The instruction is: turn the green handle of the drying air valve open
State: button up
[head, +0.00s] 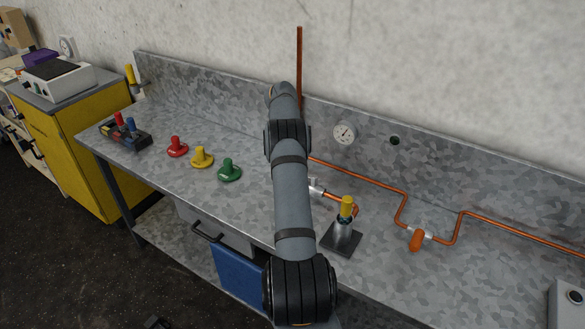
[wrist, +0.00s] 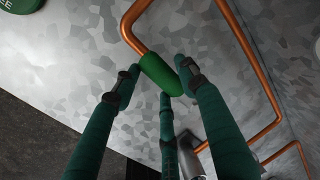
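In the wrist view, the green handle (wrist: 160,75) is a short rounded cylinder beside a bent copper pipe (wrist: 130,25). My gripper (wrist: 160,76) has three dark green fingers spread around the handle. One finger is to its left, one to its right and one below it. The fingers look open; the tips are close to the handle, and I cannot tell whether any touches it. In the head view my own arm crosses the middle of the bench and hides both my gripper and the green handle.
On the metal bench (head: 460,285) stand red (head: 177,147), yellow (head: 202,157) and green (head: 229,170) pegged discs, and a yellow-topped post (head: 346,208). Copper piping with an orange-handled valve (head: 416,239) runs along the right. A gauge (head: 344,132) is on the backsplash.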

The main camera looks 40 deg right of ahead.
jog(key=shift+o, duration=1.1)
notch_tip(320, 180, up, 12)
jog(key=a, duration=0.2)
jog(key=shift+s+f, duration=0.15)
jog(key=shift+s, duration=0.25)
jog(key=shift+a, duration=0.1)
jog(key=f, duration=0.4)
jog(key=d+f, duration=0.1)
jog(key=f, duration=0.2)
jog(key=d+f, duration=0.1)
jog(key=f, duration=0.3)
jog(key=shift+w+f, duration=0.35)
jog(key=shift+w, duration=0.05)
jog(key=shift+d+f, duration=0.15)
